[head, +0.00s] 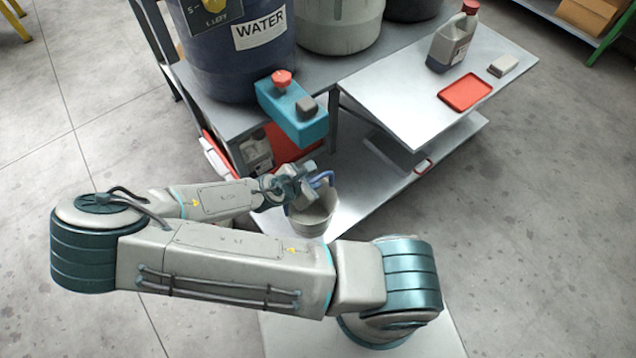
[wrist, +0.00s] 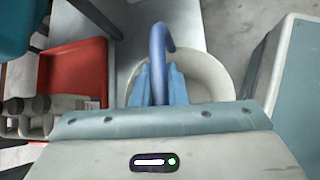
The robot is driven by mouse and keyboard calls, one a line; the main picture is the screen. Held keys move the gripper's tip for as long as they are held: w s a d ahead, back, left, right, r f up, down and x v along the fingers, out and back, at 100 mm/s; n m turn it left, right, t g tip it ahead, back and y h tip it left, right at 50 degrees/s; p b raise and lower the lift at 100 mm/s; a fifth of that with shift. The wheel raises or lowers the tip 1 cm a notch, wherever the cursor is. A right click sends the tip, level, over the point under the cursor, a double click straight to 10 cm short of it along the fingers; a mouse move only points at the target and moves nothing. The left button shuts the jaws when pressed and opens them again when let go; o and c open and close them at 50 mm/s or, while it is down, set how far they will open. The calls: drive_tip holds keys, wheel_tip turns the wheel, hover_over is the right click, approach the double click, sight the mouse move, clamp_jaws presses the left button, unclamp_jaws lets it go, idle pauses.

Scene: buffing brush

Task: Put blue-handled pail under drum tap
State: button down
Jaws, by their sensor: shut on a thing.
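The pail (head: 311,217) is a pale grey bucket with a blue handle (head: 324,178). My gripper (head: 300,186) is shut on the blue handle beside the pail's rim. In the wrist view the handle (wrist: 159,55) rises between the two blue fingers (wrist: 159,85), with the pail's rim (wrist: 215,72) behind them. The drum tap (head: 292,105) is a teal block with a red knob, on the front of the dark blue drum (head: 235,50) labelled WATER. The pail is in front of and below the tap in the head view. I cannot tell whether its bottom touches anything.
A grey side table (head: 400,100) at the right holds a jug (head: 452,42), a red tray (head: 465,92) and a small pale block (head: 503,65). A lower shelf (head: 365,190) lies beneath it. A red bin (head: 285,148) stands below the tap. Floor at the right is clear.

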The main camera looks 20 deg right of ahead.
drive_tip(key=w+d+f+b, duration=0.4)
drive_tip(key=w+f+b, duration=0.1)
drive_tip(key=w+f, duration=0.2)
drive_tip(key=shift+f+b, duration=0.35)
drive_tip(key=shift+f, duration=0.65)
drive_tip(key=c, duration=1.4)
unclamp_jaws()
drive_tip(key=shift+c, duration=0.2)
